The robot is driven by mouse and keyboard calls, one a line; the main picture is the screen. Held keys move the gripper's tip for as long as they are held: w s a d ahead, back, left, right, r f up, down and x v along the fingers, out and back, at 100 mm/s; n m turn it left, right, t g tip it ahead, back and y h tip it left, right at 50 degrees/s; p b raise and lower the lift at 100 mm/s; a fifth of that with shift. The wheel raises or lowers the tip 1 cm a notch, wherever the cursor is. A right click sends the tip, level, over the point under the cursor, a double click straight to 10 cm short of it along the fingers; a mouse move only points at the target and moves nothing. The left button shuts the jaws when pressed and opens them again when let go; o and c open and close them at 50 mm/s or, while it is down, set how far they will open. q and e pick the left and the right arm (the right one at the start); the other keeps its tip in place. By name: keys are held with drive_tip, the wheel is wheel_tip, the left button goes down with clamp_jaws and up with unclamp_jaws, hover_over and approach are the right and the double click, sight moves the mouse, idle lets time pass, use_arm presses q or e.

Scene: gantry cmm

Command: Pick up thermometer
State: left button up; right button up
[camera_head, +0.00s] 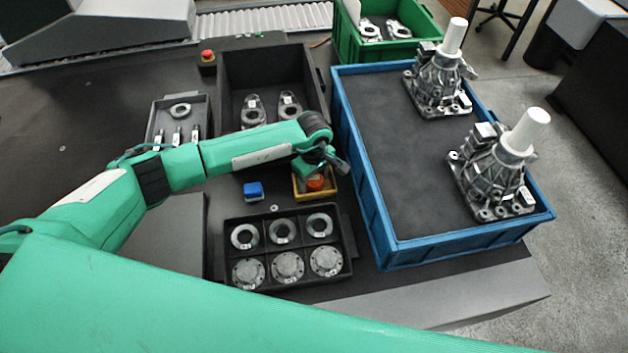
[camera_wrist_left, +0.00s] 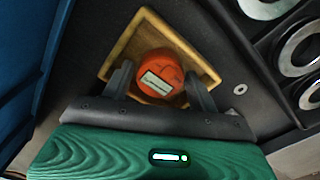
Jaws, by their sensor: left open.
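The thermometer appears to be the round orange device (camera_head: 315,183) with a pale display, lying in a small yellow tray (camera_head: 332,193). In the left wrist view the orange device (camera_wrist_left: 167,66) sits inside the wooden-looking yellow tray (camera_wrist_left: 124,46). My left gripper (camera_head: 327,163) is over the tray. In the left wrist view its two fingers (camera_wrist_left: 160,82) are apart, one on each side of the device's near part; I cannot tell whether they touch it. My right gripper is not in view.
A black tray with rings and flanges (camera_head: 286,250) lies in front. A blue block (camera_head: 253,190) is beside the yellow tray. A blue crate (camera_head: 380,215) holding two castings stands close on the right. A dark bin (camera_head: 236,75) with metal parts stands behind.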

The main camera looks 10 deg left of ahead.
use_arm(q)
drive_tip(key=c, duration=0.8)
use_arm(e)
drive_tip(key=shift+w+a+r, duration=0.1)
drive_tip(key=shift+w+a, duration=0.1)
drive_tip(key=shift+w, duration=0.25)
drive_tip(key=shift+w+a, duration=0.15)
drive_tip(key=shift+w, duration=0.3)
